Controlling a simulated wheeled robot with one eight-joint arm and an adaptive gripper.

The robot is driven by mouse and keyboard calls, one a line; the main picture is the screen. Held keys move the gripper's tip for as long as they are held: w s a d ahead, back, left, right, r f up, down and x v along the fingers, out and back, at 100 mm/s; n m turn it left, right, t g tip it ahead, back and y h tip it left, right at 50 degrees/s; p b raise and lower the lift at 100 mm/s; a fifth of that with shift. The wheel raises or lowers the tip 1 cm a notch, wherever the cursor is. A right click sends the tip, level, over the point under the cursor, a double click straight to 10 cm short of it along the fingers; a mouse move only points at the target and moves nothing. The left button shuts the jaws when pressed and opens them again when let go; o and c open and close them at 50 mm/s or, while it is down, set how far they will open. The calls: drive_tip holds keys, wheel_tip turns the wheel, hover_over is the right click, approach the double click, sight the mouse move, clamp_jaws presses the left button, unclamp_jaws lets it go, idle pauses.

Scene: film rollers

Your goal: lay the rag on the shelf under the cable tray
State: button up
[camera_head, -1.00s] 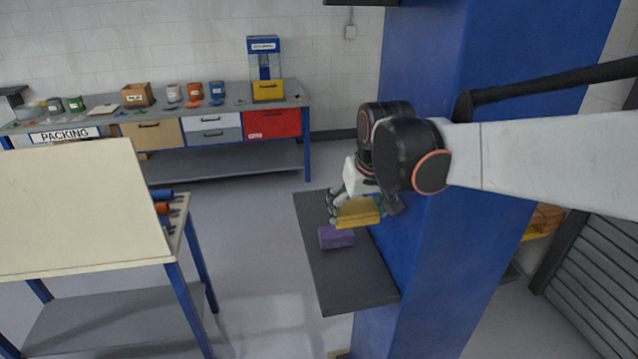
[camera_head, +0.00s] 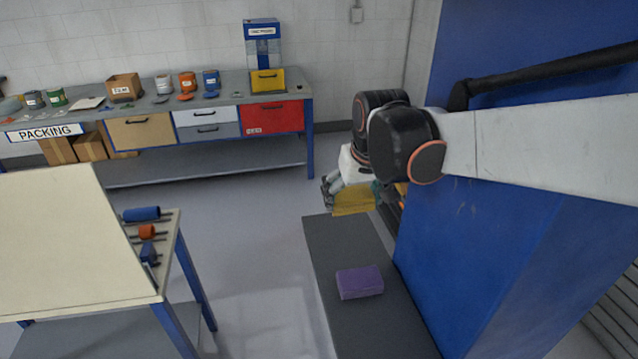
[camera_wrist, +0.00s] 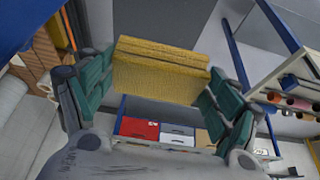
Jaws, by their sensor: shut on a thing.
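My gripper (camera_head: 352,195) is shut on a yellow folded cloth, which I take as the rag (camera_head: 353,203). In the wrist view the rag (camera_wrist: 160,72) sits between the teal finger pads, its folded layers showing. In the head view it hangs at the far end of a dark grey shelf (camera_head: 335,240) beside the blue column; its height above the shelf is hard to tell. A purple block-like item (camera_head: 360,282) lies on the shelf. I cannot make out a cable tray for certain.
The blue column (camera_head: 530,240) stands close on the right of the shelf. A packing bench (camera_head: 240,112) with drawers and tins is at the back. A cream board (camera_head: 60,230) and a rack of rollers (camera_head: 145,232) stand at left. Open floor lies between.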

wheel_tip(320, 180, down, 17)
drive_tip(key=b, duration=0.5)
drive_tip(key=shift+w+r, duration=0.1)
drive_tip(key=shift+r, duration=0.1)
drive_tip(key=shift+r, duration=0.1)
drive_tip(key=o, duration=1.1)
drive_tip(key=p+v, duration=0.4)
drive_tip(key=v, duration=0.8)
